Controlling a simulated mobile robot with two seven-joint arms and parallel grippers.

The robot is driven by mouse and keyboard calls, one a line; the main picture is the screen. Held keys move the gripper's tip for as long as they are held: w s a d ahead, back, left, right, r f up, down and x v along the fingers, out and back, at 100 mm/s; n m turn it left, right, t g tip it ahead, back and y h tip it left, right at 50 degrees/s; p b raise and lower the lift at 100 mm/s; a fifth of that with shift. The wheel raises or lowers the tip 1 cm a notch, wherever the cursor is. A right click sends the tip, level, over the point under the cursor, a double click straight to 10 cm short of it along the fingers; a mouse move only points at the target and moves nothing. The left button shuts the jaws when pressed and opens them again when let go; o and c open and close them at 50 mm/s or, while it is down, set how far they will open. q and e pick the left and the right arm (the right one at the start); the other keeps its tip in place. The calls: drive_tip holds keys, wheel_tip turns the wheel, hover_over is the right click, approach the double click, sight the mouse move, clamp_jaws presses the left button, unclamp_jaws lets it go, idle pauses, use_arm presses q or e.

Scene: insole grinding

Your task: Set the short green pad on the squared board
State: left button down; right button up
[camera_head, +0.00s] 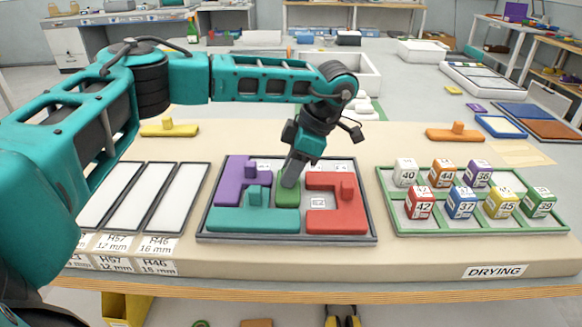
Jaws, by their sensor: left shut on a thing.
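The short green pad (287,196) is a small dark green block with a knob. It is at the middle of the squared board (285,240), between the purple pad (237,180) and the red pad (338,219), behind the teal pad (238,220). My left gripper (291,180) reaches down from above and is shut on the short green pad. The fingers hide part of its knob. I cannot tell whether the pad rests fully on the board. My right gripper is not in view.
A tray with white strips (147,197) lies left of the board. A green-framed tray (482,230) with several numbered cubes lies to the right. A yellow pad (169,128) and an orange pad (456,133) lie farther back. A white bin (352,75) stands behind.

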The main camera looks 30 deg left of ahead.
use_arm(q)
drive_tip(key=shift+f, duration=0.25)
idle(0.5)
drive_tip(key=c, duration=1.3)
unclamp_jaws()
drive_tip(key=shift+o, duration=0.2)
drive_tip(key=shift+r, duration=0.1)
drive_tip(key=shift+r+p, duration=2.2)
drive_tip(key=shift+r, duration=0.25)
